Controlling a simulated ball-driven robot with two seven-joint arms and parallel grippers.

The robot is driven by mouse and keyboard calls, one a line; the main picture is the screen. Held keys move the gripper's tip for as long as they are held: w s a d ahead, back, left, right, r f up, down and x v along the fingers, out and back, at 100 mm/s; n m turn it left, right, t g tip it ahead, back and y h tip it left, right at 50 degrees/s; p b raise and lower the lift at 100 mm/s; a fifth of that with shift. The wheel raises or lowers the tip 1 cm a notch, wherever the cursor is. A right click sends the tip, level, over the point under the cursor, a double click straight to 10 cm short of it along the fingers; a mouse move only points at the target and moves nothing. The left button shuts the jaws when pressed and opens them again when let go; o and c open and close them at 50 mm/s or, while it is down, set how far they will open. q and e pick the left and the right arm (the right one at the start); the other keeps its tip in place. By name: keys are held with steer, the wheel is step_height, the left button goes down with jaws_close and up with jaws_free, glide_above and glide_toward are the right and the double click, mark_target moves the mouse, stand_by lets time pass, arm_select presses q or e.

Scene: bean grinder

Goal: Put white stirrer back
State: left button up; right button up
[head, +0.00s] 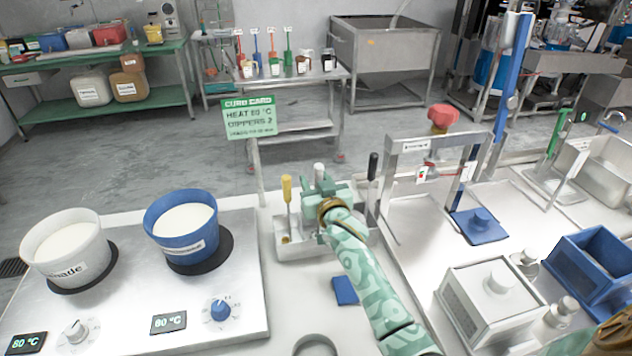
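The white stirrer shows only as a white handle top (318,170), just past my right gripper (322,187). The gripper hides the rest of it, so I cannot tell whether it is held or how its lower end sits. My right gripper is over the light grey stirrer holder (296,250), between a yellow-handled stirrer (287,190) and a black-handled one (373,166). Its fingers are too hidden to show whether they are open or shut. My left gripper is not in view.
A white pot (66,250) and a blue pot (184,224) of white liquid stand on the heater (215,300) at left. A blue block (345,290) lies in front of the holder. A metal frame (433,146) and white and blue boxes stand at right.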

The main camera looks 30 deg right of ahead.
steer(key=shift+r, duration=0.15)
steer(key=s+a+p, duration=0.2)
steer(key=s+p, duration=0.1)
steer(key=s, duration=0.8)
steer(key=shift+s+r, duration=0.25)
steer(key=shift+s, duration=0.15)
